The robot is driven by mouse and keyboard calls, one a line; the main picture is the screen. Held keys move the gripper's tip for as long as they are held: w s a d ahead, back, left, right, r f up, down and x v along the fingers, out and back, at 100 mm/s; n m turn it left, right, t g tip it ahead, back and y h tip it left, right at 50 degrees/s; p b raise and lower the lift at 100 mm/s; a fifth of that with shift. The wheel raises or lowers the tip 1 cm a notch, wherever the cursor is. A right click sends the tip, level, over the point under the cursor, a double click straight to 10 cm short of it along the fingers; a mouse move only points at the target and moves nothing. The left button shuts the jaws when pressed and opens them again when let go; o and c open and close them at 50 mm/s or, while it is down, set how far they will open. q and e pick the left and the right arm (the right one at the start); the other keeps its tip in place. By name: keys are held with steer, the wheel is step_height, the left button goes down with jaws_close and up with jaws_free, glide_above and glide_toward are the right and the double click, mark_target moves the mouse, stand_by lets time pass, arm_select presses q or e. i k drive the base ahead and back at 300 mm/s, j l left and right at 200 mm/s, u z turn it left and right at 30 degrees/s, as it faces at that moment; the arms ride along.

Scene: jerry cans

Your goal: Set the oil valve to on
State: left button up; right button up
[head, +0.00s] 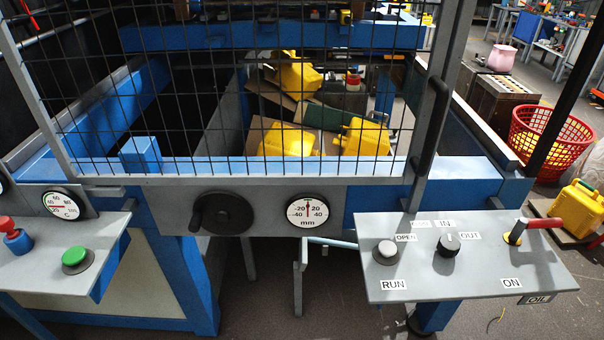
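The handle points to the right. The ON label (511,283) is in front of the collar, towards the panel's front edge, and the handle does not point at it. The OIL label (537,299) is on the front edge. Neither of my grippers is in view.
The panel also carries a white RUN button (386,251) and a black IN/OUT knob (447,244). A wire mesh guard (250,60) with a dark vertical handle (430,125) stands behind. A red basket (551,140) and a yellow jerry can (578,208) are at right.

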mark_target(522, 224)
steer(key=z, duration=1.5)
